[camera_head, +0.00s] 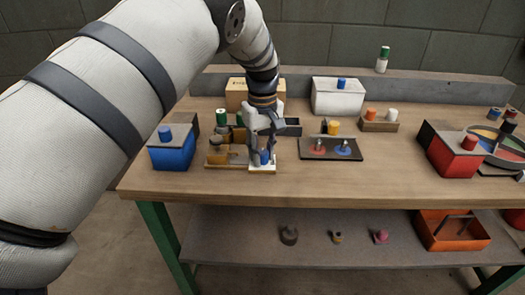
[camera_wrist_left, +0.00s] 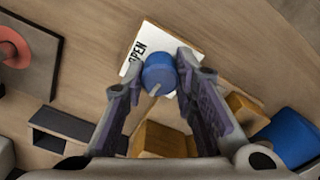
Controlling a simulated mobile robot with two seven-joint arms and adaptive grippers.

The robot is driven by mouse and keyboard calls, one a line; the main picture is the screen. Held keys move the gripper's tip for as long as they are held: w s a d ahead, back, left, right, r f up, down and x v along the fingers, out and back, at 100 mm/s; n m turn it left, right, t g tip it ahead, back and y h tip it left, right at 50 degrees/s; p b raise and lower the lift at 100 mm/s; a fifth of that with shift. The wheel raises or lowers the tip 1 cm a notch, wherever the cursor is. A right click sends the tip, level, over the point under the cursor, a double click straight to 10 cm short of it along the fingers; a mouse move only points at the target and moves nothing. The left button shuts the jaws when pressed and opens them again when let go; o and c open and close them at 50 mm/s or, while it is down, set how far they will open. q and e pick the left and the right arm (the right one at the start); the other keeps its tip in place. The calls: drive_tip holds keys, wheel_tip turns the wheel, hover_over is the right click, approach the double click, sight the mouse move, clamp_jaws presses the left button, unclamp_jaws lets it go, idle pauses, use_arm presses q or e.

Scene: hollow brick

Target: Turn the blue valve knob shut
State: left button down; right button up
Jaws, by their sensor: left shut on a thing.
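The blue valve knob (camera_wrist_left: 159,72) sits on a white plate (camera_wrist_left: 150,45) with the printed letters "OPEN" partly in view. In the head view the knob (camera_head: 264,158) shows just under my left gripper, on the white plate (camera_head: 262,170) near the table's front edge. My left gripper (camera_wrist_left: 157,78) is shut on the knob, one finger on each side, coming from above. A pale mark shows on the knob's top. My right gripper is in neither view.
A wooden block fixture (camera_head: 216,157) stands close left of the plate, and a blue box (camera_head: 171,153) further left. A dark panel with two switches (camera_head: 331,149) lies to the right. A white box (camera_head: 338,97) stands behind.

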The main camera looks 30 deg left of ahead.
sight(262, 151)
use_arm(q)
drive_tip(key=shift+n, duration=0.5)
drive_tip(key=c, duration=1.3)
unclamp_jaws()
drive_tip(key=shift+r, duration=0.1)
wheel_tip(262, 151, up, 12)
